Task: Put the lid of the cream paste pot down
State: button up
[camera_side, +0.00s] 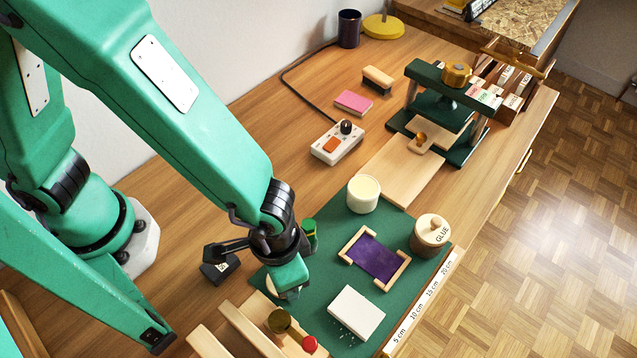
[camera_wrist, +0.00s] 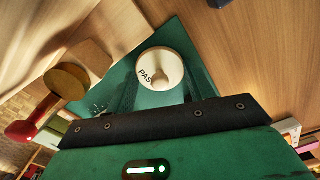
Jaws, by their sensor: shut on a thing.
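The lid (camera_wrist: 152,62) is a round cream disc lettered "PAS" in the wrist view. My gripper (camera_wrist: 160,92) is shut on it, over the green mat. In the side view my gripper (camera_side: 288,292) is low at the mat's near left corner, and only a sliver of the lid (camera_side: 270,286) shows beside it. I cannot tell whether the lid touches the mat. The cream paste pot (camera_side: 362,197) stands uncovered at the mat's back edge, to the right of and behind my gripper.
The green mat (camera_side: 325,262) also holds a purple panel with wooden bars (camera_side: 376,258), a white block (camera_side: 356,312) and a lidded glue jar (camera_side: 431,238). A wooden frame (camera_side: 250,328) lies in front.

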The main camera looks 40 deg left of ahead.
jog(key=shift+f, duration=0.15)
jog(key=o, duration=0.9)
jog(key=shift+o, duration=0.2)
jog(key=shift+r, duration=0.2)
notch_tip(320, 180, up, 12)
dwell(0.7)
